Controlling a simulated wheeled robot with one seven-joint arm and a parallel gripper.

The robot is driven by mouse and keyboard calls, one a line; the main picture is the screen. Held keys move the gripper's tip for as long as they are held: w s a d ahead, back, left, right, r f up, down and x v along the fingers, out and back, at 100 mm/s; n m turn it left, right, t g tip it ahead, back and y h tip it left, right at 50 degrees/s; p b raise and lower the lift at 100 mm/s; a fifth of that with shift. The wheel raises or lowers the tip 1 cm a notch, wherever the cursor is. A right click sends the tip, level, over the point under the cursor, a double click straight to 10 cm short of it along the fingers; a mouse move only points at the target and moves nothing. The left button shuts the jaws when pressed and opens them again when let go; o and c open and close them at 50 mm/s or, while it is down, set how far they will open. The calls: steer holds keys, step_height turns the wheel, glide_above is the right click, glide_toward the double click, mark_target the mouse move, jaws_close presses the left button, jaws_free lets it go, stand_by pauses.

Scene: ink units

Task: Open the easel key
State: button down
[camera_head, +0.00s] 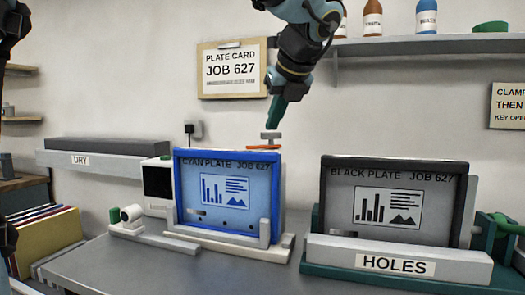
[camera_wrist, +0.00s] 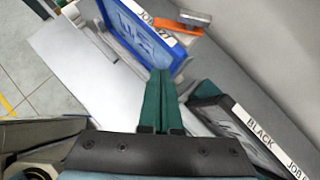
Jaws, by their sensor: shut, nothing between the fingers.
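An orange piece (camera_head: 264,147) with a grey bar-shaped cap (camera_head: 271,135) stands at the top of the easel holding the blue-framed cyan plate (camera_head: 228,195); it looks like the easel key. In the wrist view the orange piece (camera_wrist: 178,28) and grey cap (camera_wrist: 196,18) lie beyond the cyan plate's lettered edge. My gripper (camera_head: 272,126) points down just above the cap in the head view. In the wrist view my green fingers (camera_wrist: 160,72) are together and empty, apart from the orange piece.
A black plate (camera_head: 395,200) stands to the right on a green base behind a HOLES bar (camera_head: 396,264). A DRY rack (camera_head: 105,155) is on the left wall. A shelf (camera_head: 430,44) with bottles runs above right. Bare bench (camera_head: 150,265) lies in front.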

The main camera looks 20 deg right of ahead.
steer(key=r+m, duration=0.1)
steer(key=p, duration=0.1)
glide_toward(255, 152)
step_height(255, 152, down, 4)
steer(key=d, duration=0.2)
steer(key=shift+w+f+p, duration=0.1)
steer(key=shift+w+p, duration=0.7)
steer(key=shift+w, duration=1.65)
steer(key=shift+w+a+m+h+p, duration=0.3)
steer(key=shift+m+h+p, duration=0.4)
steer(key=shift+m+p, duration=0.15)
steer(key=shift+w+p, duration=0.15)
steer(key=shift+p, duration=0.2)
steer(key=shift+w+a+p, duration=0.3)
steer(key=shift+w+p, duration=0.25)
steer(key=shift+p, duration=0.45)
steer(key=shift+w+a+p, duration=0.1)
steer(key=shift+w+p, duration=0.5)
steer(key=shift+p, duration=0.2)
steer(key=shift+w, duration=0.15)
